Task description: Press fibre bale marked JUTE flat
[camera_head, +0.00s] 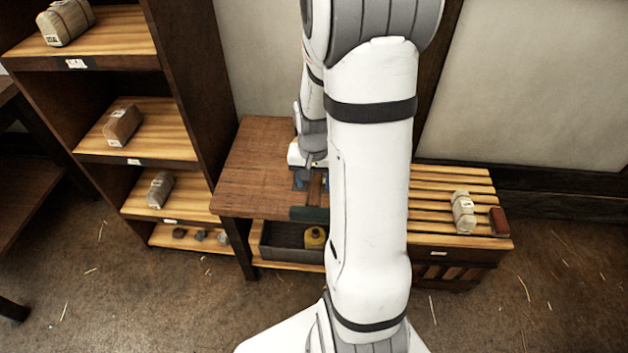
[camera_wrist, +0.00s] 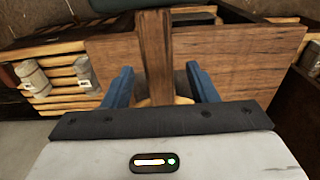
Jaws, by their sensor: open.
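Several wrapped bales show in the head view; their labels are too small to read, so I cannot tell which says JUTE. One bale (camera_head: 66,22) lies on the top shelf, a brown one (camera_head: 122,125) below it, and a grey one (camera_head: 160,190) lower still. Another pale bale (camera_head: 463,212) lies on the slatted bench at right. My gripper (camera_wrist: 160,88) is open over the wooden table (camera_head: 258,165), its blue fingers on either side of a wooden bar (camera_wrist: 155,45). Whether they touch it is unclear. A dark green piece (camera_head: 309,214) is at the table's front edge.
The shelf unit (camera_head: 190,90) stands left of the table. The slatted bench (camera_head: 435,198) is at right, with a red-brown block (camera_head: 499,222) on it. Under the table are a dark tray (camera_head: 285,236) and a yellow bottle (camera_head: 315,238). My arm hides the middle.

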